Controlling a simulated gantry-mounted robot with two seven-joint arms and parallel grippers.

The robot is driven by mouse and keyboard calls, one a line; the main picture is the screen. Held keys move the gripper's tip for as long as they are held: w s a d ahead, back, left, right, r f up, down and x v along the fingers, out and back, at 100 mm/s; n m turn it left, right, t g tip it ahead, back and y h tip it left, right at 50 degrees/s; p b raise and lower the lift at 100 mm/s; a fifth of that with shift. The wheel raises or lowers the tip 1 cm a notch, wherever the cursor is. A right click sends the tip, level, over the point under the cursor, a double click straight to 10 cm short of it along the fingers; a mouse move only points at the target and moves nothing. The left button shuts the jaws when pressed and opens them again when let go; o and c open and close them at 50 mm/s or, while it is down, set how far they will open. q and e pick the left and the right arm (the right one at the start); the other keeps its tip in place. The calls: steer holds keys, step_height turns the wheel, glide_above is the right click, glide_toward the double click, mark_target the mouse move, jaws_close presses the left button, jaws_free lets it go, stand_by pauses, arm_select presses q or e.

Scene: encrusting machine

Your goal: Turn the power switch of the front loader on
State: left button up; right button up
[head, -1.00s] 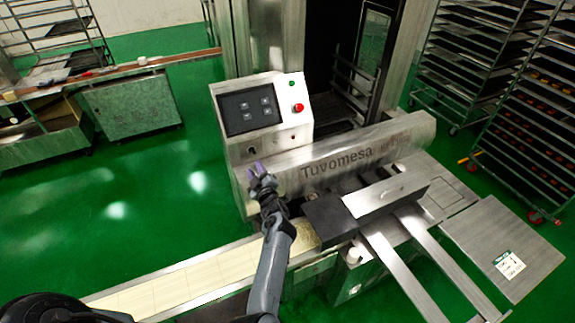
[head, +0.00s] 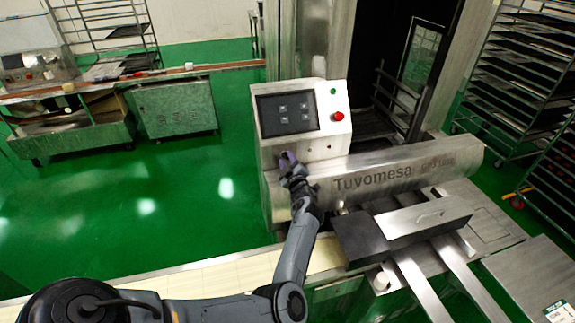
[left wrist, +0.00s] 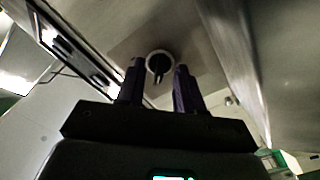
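The front loader (head: 365,180) is the steel machine marked "Tuvomesa", with a tilted control panel (head: 288,112) on its left end. In the left wrist view a round knob with a pale ring and dark handle, the power switch (left wrist: 159,64), sits on a steel face. My left gripper (head: 289,158) is just below the panel, close to the machine's face. In the left wrist view its two fingers (left wrist: 157,85) are apart and empty, with the switch showing between and beyond their tips. I cannot tell any contact. The switch is hidden behind my gripper in the head view. My right gripper is not in view.
A red button (head: 338,116) and a small green light are on the panel's right side. A pale conveyor belt (head: 228,275) runs along the front left. Tray racks (head: 520,80) stand at the right. Green floor lies open at the left.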

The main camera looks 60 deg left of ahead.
arm_select(q)
steer(key=shift+a, duration=0.25)
jaws_close()
steer(key=shift+m, duration=0.3)
steer(key=m, duration=0.3)
steer(key=shift+m, duration=0.3)
steer(key=m+p, duration=0.1)
steer(key=m, duration=0.3)
steer(key=m+p, duration=0.1)
steer(key=m, duration=0.4)
steer(key=shift+r+m+p, duration=0.1)
steer(key=shift+m+p, duration=0.75)
steer(key=shift+m, duration=1.45)
